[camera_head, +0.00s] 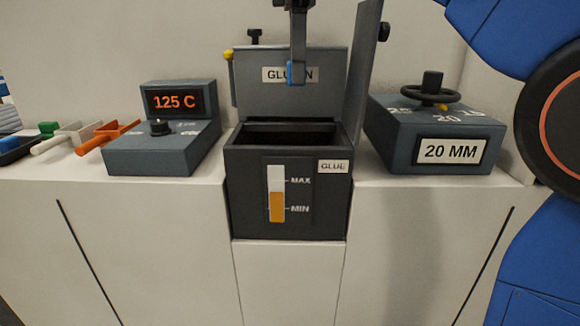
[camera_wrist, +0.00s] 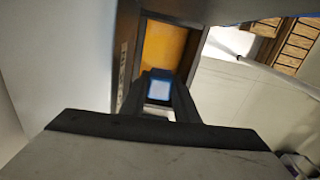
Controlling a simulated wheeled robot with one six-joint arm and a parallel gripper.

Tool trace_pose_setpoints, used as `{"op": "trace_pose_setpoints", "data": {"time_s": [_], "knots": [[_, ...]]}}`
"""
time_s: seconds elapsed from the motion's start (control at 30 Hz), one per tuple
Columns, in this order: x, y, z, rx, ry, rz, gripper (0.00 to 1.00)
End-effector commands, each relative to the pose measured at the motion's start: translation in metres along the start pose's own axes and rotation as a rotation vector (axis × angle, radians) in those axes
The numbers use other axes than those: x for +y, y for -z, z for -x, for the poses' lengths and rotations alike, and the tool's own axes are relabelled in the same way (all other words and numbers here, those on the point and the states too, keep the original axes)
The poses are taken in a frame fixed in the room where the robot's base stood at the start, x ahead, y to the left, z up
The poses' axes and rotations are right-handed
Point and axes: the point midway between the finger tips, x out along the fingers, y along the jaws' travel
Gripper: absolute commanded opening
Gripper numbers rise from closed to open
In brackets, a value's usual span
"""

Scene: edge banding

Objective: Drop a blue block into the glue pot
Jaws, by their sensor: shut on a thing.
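The glue pot (camera_head: 252,200) is a dark box with an open top and a level window showing orange glue between MIN and the bottom of the MAX range. Its lid stands raised on the right side. My gripper (camera_head: 296,76) is above the pot, pointing down, shut on a small blue block (camera_head: 289,73). The block also shows between the fingers in the wrist view (camera_wrist: 159,88), with the orange glue inside the pot (camera_wrist: 163,48) beyond it. The block is above the opening, clear of the rim.
A temperature box reading 125 C (camera_head: 163,140) stands left of the pot. A box with a handwheel, marked 20 MM (camera_head: 430,135), stands to the right. The raised lid (camera_head: 362,70) is close beside my gripper.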

Motion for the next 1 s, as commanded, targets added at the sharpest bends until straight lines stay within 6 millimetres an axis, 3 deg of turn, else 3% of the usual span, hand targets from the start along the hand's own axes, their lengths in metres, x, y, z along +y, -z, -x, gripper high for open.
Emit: {"op": "trace_pose_setpoints", "data": {"time_s": [0.5, 0.97, 1.0], "knots": [[0.0, 0.0, -0.048, 0.0, 0.001, -0.001, 0.05], [0.0, 0.0, -0.057, 0.0, 0.0, -0.001, 0.05], [0.0, 0.0, -0.057, 0.0, 0.0, -0.001, 0.3]]}}
